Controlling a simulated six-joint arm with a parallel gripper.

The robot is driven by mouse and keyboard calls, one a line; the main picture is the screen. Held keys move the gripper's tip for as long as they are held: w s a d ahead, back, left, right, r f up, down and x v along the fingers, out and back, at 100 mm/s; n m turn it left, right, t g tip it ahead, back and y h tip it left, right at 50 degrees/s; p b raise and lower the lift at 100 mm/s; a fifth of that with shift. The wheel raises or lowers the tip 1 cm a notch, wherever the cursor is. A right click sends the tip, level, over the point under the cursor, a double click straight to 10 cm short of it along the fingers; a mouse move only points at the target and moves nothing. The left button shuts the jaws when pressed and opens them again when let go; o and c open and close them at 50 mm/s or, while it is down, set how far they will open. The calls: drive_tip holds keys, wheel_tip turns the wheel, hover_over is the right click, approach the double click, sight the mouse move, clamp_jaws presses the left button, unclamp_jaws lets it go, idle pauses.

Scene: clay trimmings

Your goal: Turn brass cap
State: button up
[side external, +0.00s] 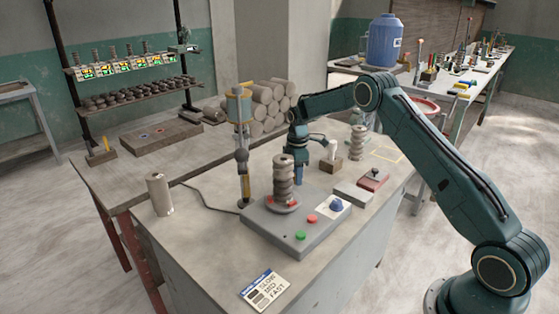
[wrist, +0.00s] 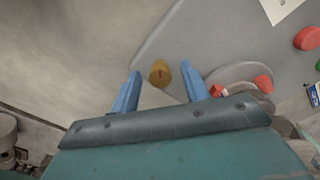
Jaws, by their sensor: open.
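The brass cap (wrist: 160,73) is a small yellow-brown round piece with a dark mark, at the edge of a grey base. It shows in the wrist view between the two blue fingertips of my gripper (wrist: 160,82). The fingers are open with a gap on either side of the cap. How far the tips are from it in depth I cannot tell. In the side view my gripper (side external: 299,174) points down just behind the ribbed clay stack (side external: 284,180) on the grey base (side external: 272,234). I cannot make out the cap there.
The base carries a red button (side external: 311,219), a green button (side external: 300,235) and a blue knob (side external: 337,204). A tall pole tool (side external: 242,160) stands left of my gripper. A pale cylinder (side external: 159,194) stands at the left. The front-left tabletop is mostly clear.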

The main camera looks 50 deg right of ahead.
drive_tip(key=c, duration=1)
drive_tip(key=shift+m, duration=0.4)
drive_tip(key=m, duration=1.3)
drive_tip(key=shift+r, duration=0.1)
drive_tip(key=o, duration=1)
